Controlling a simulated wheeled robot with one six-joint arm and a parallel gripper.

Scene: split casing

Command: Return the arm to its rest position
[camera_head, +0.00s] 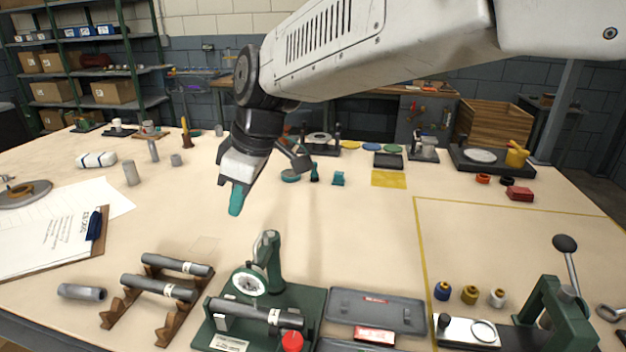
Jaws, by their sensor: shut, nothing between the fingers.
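My arm reaches in from the upper right, and my gripper (236,205) hangs at its end above the middle of the table. The gripper points down and slightly left. Its teal fingertips are together with nothing between them. It is apart from everything on the table (330,230). A green fixture (262,310) with a grey cylinder lying across it stands below and in front of it. The arm hides part of the back of the room.
A wooden rack (160,292) with grey cylinders stands at the front left, beside a loose cylinder (82,292). A clipboard (60,240) lies at left. A green lever press (555,315) stands at front right. Small parts line the back. The yellow-outlined area (500,240) is mostly clear.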

